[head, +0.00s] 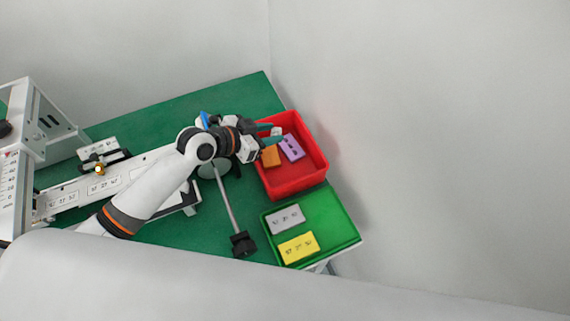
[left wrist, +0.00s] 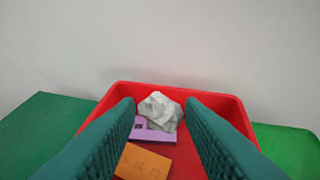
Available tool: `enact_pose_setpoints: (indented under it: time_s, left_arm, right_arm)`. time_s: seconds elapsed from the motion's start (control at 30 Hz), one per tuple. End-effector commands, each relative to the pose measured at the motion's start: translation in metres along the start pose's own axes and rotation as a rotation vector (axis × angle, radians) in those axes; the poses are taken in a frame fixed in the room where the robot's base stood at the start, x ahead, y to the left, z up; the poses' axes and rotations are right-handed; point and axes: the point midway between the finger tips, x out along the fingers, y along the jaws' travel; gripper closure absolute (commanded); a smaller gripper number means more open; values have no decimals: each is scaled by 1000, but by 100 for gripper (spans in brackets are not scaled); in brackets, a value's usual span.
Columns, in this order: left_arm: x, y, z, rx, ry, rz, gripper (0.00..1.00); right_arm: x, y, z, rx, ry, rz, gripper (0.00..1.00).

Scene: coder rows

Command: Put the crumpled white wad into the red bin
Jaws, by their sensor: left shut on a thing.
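The crumpled white wad (left wrist: 160,110) sits between the fingertips of my left gripper (left wrist: 160,104) in the left wrist view. The left gripper (head: 275,131) is shut on it and holds it over the red bin (head: 299,187). The red bin's rim also shows in the left wrist view (left wrist: 180,88). Inside the bin lie a purple block (head: 291,147) and an orange block (head: 271,156), below the wad. My right gripper is not in view.
A green tray (head: 335,232) with a grey block (head: 286,219) and a yellow block (head: 298,248) stands beside the bin. A rod with a black end (head: 242,244) crosses the green table (head: 230,100). A white machine (head: 75,190) is at left. Walls stand behind.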

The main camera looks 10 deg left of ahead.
Motion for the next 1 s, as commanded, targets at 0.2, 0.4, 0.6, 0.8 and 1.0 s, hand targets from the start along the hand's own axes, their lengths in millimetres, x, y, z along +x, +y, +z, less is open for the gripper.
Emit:
enact_pose_setpoints:
  time_s: [0.2, 0.4, 0.6, 0.8, 1.0]
  left_arm:
    - [2, 0, -3, 0, 0, 1, 86]
    - [2, 0, -3, 0, 0, 1, 49]
    - [2, 0, -3, 0, 0, 1, 40]
    - [0, 1, 0, 1, -2, 1, 40]
    - [-14, 1, 27, 6, -4, 3, 40]
  right_arm:
    - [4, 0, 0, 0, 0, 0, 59]
    - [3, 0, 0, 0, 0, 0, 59]
    - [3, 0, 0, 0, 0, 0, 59]
    - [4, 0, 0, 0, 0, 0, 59]
    - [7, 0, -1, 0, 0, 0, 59]
